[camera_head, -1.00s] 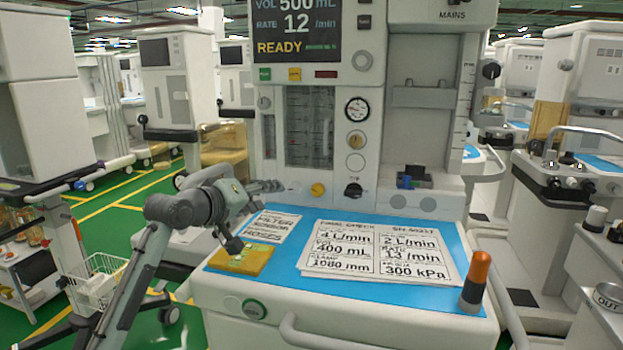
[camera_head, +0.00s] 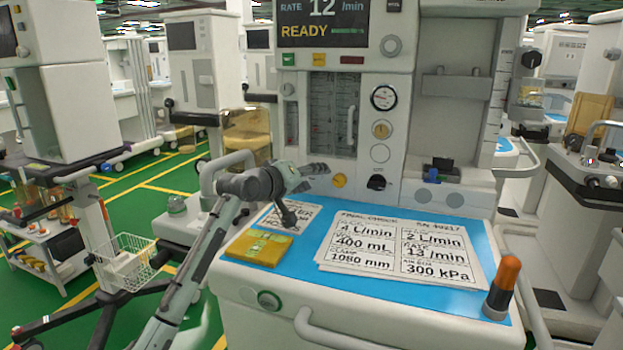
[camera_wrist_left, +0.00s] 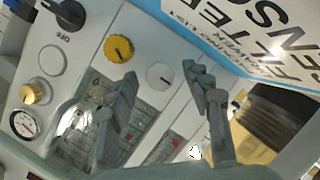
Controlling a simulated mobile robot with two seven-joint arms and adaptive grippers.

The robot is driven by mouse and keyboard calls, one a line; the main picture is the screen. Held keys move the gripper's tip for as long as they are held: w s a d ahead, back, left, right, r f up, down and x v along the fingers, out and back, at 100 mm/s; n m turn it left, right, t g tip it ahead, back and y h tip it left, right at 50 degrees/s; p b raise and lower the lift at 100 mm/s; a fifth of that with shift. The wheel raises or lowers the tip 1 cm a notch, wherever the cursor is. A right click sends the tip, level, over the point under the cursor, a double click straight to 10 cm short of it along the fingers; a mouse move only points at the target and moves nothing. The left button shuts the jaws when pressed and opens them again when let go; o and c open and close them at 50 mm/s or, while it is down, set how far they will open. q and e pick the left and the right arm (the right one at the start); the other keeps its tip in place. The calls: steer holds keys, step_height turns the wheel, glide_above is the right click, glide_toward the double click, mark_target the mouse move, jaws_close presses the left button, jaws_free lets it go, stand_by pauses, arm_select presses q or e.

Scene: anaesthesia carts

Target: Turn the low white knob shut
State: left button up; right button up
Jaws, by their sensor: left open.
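The low white knob (camera_wrist_left: 159,76) shows in the left wrist view as a round white dial with a dark mark, beside the yellow knob (camera_wrist_left: 118,49). That gripper is just left of the yellow knob (camera_head: 339,181), near the machine's front panel. In the left wrist view the gripper (camera_wrist_left: 160,72) is open and empty, its fingers framing the white knob on either side. I cannot tell whether either finger touches it. My right gripper is in neither view.
A black knob (camera_head: 377,183) sits right of the yellow one. Below the panel, the blue worktop (camera_head: 325,285) carries a yellow packet (camera_head: 259,248), printed sheets (camera_head: 405,247) and an orange-topped cylinder (camera_head: 502,288). A handrail (camera_head: 350,328) crosses the cart's front.

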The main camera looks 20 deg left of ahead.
arm_select(q)
jaws_close()
stand_by(0.4)
steer(key=m+y, duration=0.2)
steer(key=m, duration=0.1)
steer(key=shift+d+r, duration=0.1)
steer(key=m+y, duration=0.2)
steer(key=m, duration=0.1)
steer(key=shift+d+m, duration=0.2)
steer(key=shift+m, duration=0.1)
steer(key=m+y, duration=0.2)
steer(key=m, duration=0.1)
steer(key=shift+d, duration=0.1)
steer(key=shift+m+t+y, duration=0.3)
steer(key=shift+m+y, duration=0.5)
steer(key=shift+m, duration=0.7)
